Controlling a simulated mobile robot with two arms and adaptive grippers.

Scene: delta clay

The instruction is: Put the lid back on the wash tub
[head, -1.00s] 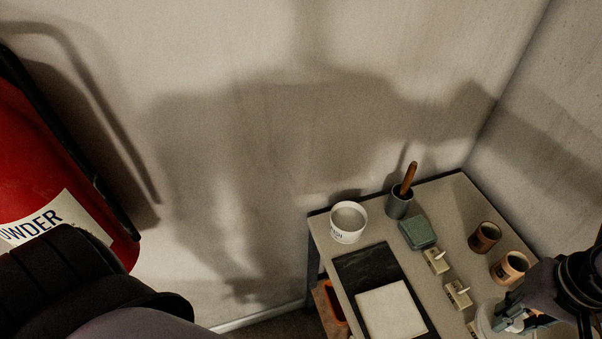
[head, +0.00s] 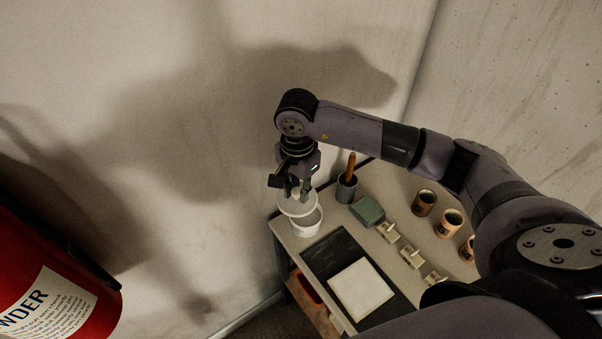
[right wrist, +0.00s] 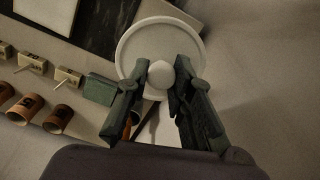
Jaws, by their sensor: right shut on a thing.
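The wash tub (head: 306,226) is a small white round pot at the back left corner of the table. The white lid (head: 297,208) is in my right gripper (head: 297,190), held by its knob. The lid is above the tub and a little to the left of it, so part of the tub's open mouth still shows. In the right wrist view the two fingers are closed around the lid's round knob (right wrist: 161,74), and the lid's disc (right wrist: 135,45) hides most of what is below it. My left gripper is out of view.
A grey cup with a wooden-handled tool (head: 347,188) and a green block (head: 367,211) stand right of the tub. A dark slab (head: 327,252) with a pale square (head: 361,289) lies in front. Several terracotta cups and small pale blocks are further right. A red extinguisher (head: 50,265) is at left.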

